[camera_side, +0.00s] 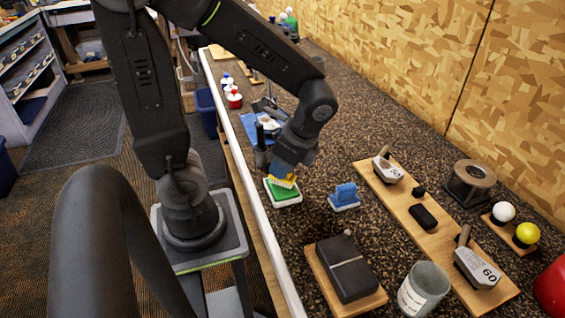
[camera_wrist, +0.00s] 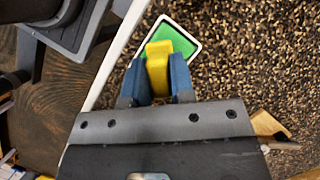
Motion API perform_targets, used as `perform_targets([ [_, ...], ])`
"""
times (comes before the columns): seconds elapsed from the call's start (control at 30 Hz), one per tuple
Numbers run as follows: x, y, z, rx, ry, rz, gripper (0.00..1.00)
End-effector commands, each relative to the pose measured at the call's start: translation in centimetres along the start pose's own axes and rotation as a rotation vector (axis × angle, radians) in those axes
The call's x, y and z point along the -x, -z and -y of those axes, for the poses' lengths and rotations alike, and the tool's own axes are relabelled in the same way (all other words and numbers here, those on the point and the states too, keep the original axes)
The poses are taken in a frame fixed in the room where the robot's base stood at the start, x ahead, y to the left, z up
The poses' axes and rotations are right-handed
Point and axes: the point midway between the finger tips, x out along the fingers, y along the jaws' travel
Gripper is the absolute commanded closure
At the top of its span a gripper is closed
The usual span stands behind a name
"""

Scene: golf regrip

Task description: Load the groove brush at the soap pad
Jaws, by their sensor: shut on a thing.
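The soap pad (camera_side: 284,194) is a green pad in a white square tray on the speckled bench, near its pale front edge. It also shows in the wrist view (camera_wrist: 179,38), partly hidden. My gripper (camera_side: 287,172), with blue fingers, points down over the pad and is shut on a yellow brush, which I take as the groove brush (camera_wrist: 158,66). In the side view the brush (camera_side: 283,182) is low over the pad's back part. Its bristles are hidden, and I cannot tell whether it touches the pad.
A blue brush-like block (camera_side: 345,196) stands close to the right of the pad. A dark box on a board (camera_side: 345,268), a grey cup (camera_side: 423,287) and a long board with club heads (camera_side: 432,235) are further right. A dark holder (camera_side: 262,152) stands just behind.

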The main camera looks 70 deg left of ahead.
Motion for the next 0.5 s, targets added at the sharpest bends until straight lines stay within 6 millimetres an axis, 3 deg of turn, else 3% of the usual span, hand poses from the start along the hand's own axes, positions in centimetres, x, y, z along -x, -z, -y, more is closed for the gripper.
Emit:
perform_targets([
  [0.5, -0.58, 0.24, 0.00, 0.000, 0.000, 0.000, 0.96],
])
